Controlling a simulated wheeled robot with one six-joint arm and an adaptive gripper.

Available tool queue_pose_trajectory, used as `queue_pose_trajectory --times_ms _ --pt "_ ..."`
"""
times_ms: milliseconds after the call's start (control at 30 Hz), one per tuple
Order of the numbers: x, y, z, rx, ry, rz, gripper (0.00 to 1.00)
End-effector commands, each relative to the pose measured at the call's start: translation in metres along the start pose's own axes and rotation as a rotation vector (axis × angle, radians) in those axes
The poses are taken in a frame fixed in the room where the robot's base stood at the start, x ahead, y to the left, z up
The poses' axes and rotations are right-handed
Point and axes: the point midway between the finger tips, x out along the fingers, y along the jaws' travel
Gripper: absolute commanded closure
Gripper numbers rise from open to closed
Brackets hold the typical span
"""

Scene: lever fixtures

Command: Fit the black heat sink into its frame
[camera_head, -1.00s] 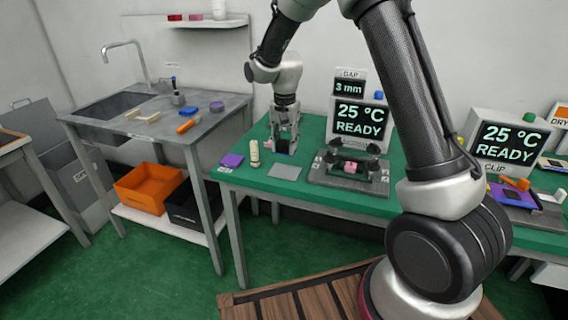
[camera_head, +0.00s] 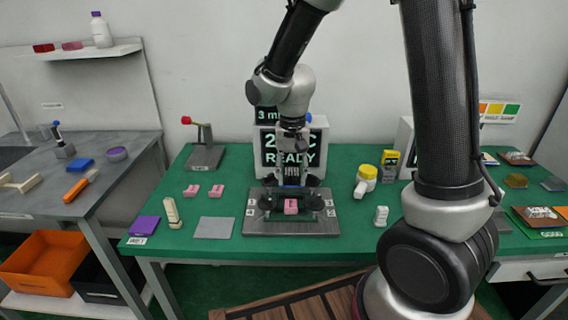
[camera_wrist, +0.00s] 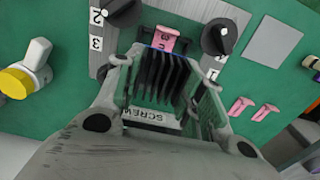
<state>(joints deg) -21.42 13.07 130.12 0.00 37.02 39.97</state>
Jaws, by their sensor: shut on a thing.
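My gripper (camera_head: 291,178) points down at the far side of the grey fixture frame (camera_head: 250,226). In the wrist view my gripper (camera_wrist: 168,85) is shut on the black heat sink (camera_wrist: 163,76), whose fins show between the two fingers. A pink clip (camera_wrist: 164,39) sits at the fixture's middle, by the end of the fins; it also shows in the head view (camera_head: 291,206). Black knobs (camera_wrist: 219,37) stand on the numbered plate to either side. The heat sink's underside is hidden, so I cannot tell whether it touches the frame.
A READY display (camera_head: 312,150) stands close behind my gripper. A red-knobbed lever stand (camera_head: 205,155) and two pink pieces (camera_head: 203,191) are on the left. A yellow-and-white object (camera_head: 366,180) and a small white part (camera_head: 381,215) are on the right. A grey pad (camera_head: 214,228) lies left of the fixture.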

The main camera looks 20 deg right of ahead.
Motion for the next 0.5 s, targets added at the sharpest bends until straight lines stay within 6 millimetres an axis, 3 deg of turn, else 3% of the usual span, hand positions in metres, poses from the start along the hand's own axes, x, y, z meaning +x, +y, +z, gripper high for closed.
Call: queue_pose_trajectory --times_ms 500 --pt "0.0084 -0.0012 -0.0012 -0.01 0.002 -0.002 0.82"
